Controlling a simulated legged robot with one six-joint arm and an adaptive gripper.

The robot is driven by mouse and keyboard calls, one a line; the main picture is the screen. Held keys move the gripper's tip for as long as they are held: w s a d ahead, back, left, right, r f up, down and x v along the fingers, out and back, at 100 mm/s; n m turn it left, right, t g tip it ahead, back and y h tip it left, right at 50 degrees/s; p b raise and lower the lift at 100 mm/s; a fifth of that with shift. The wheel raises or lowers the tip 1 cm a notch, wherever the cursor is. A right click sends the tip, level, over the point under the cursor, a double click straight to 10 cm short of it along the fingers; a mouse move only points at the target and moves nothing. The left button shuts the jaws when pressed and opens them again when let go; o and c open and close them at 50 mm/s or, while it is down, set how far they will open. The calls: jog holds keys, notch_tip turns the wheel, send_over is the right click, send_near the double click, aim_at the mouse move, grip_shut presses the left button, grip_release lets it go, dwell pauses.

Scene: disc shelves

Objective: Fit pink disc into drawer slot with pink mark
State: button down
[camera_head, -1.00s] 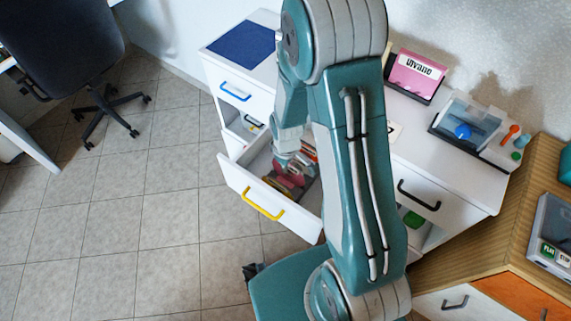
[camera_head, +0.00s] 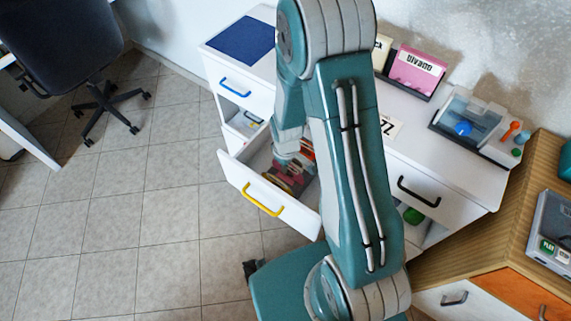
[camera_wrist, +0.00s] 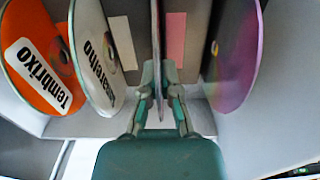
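My gripper (camera_wrist: 160,80) points into the open drawer and is shut on a thin disc (camera_wrist: 157,45), seen edge-on in the wrist view. Its face is hidden, so its colour is hard to tell. A pink mark (camera_wrist: 176,38) shows on the drawer's inner wall just right of the held disc. A pale mark (camera_wrist: 124,42) shows to its left. In the head view the drawer (camera_head: 238,185) with a yellow handle is pulled out; my arm hides the gripper's fingertips. Whether the disc is seated in a slot cannot be told.
An orange disc (camera_wrist: 38,60) and a white disc (camera_wrist: 98,50) stand upright on the left in the wrist view. A purple-pink disc (camera_wrist: 236,55) stands on the right. The cabinet top carries a pink box (camera_head: 416,72) and a clear case (camera_head: 468,122).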

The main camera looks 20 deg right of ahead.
jog(key=shift+f, duration=0.2)
jog(key=c, duration=1.2)
grip_release()
jog(key=shift+c, duration=0.2)
jog(key=o, duration=0.5)
notch_tip(320, 180, up, 12)
jog(key=shift+f, duration=0.1)
